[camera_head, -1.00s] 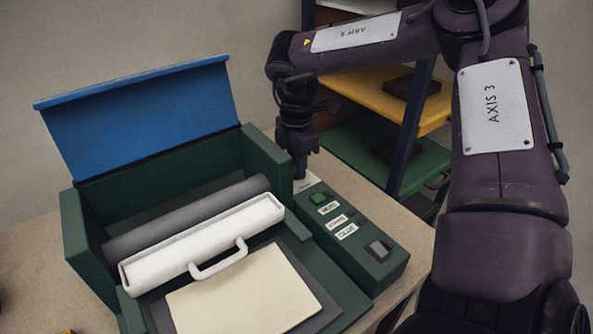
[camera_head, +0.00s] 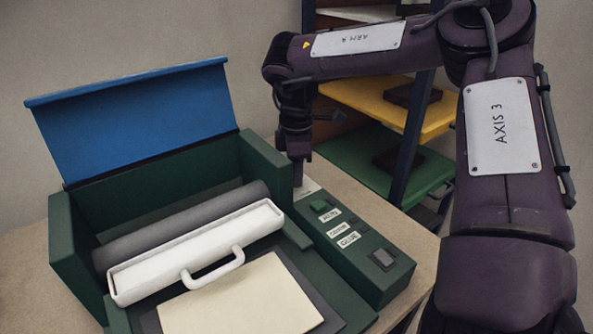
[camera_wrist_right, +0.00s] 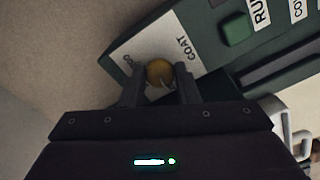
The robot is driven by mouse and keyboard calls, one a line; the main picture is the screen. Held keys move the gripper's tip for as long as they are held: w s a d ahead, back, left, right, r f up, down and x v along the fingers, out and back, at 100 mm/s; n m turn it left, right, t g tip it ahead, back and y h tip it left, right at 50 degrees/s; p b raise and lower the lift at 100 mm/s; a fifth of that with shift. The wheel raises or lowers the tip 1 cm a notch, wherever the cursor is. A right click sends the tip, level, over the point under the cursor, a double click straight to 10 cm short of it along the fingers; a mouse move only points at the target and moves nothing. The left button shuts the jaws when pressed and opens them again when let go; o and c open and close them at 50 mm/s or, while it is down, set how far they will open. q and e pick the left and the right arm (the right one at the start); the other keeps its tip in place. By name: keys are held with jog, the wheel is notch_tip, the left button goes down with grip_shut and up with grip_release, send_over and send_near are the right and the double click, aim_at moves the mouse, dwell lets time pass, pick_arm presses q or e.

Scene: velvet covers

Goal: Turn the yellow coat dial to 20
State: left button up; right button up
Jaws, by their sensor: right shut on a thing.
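The yellow coat dial (camera_wrist_right: 159,72) is a small round knob on a white plate marked COAT (camera_wrist_right: 150,50) in the right wrist view. My right gripper (camera_wrist_right: 161,80) has one finger on each side of the dial and is shut on it. In the head view my right gripper (camera_head: 298,182) points down at the far end of the green control panel (camera_head: 365,245); the dial is hidden there. The dial's pointer and the number it shows cannot be read. My left gripper is not in view.
The green machine (camera_head: 75,240) has a raised blue lid (camera_head: 135,120), a grey roller (camera_head: 180,222), a white bar with a handle (camera_head: 200,255) and a cream sheet (camera_head: 240,300). Labelled buttons line the panel. A shelf rack with yellow (camera_head: 430,120) and green boards stands behind my right arm.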

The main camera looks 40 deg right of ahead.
jog(key=o, duration=1)
jog(key=shift+c, duration=0.2)
notch_tip(320, 180, up, 8)
jog(key=shift+f, duration=0.1)
